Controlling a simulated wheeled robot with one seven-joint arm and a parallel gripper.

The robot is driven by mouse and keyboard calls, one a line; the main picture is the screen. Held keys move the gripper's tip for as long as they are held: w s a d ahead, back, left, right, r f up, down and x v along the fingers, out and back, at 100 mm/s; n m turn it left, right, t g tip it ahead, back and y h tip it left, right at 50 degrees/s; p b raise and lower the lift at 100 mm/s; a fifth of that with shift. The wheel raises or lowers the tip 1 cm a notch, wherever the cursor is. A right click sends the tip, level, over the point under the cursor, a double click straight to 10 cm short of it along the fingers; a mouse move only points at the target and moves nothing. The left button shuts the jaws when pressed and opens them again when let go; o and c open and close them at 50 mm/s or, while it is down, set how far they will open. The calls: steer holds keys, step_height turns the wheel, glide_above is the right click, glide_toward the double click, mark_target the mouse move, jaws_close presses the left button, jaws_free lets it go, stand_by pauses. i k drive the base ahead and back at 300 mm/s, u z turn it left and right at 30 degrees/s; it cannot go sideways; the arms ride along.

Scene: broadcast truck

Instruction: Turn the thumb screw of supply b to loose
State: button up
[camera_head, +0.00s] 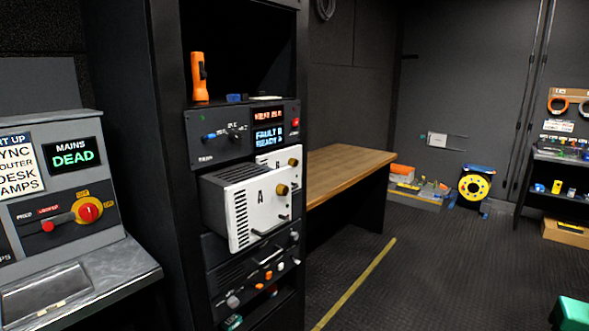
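Supply A (243,221) is a white-fronted box with a large "A" and a vented side; it sticks out of the dark rack. It has a brass thumb screw (282,190) and a handle low on its front. Behind it and to the right is a second white front, apparently supply B (270,159), set further back. A brass thumb screw (293,162) shows at its upper right. Supply A hides most of this second front, and I cannot tell how tight its screw is. My gripper is not in view.
A display (268,130) above reads "FAULT B" and "READY A". An orange torch (199,77) stands on the rack shelf. A console with a "MAINS DEAD" sign (73,156) stands left. A wooden bench (345,170) adjoins the rack. The floor at right is largely clear.

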mark_target(293, 162)
steer(key=u, duration=0.05)
steer(key=i, duration=1)
steer(key=z, duration=0.05)
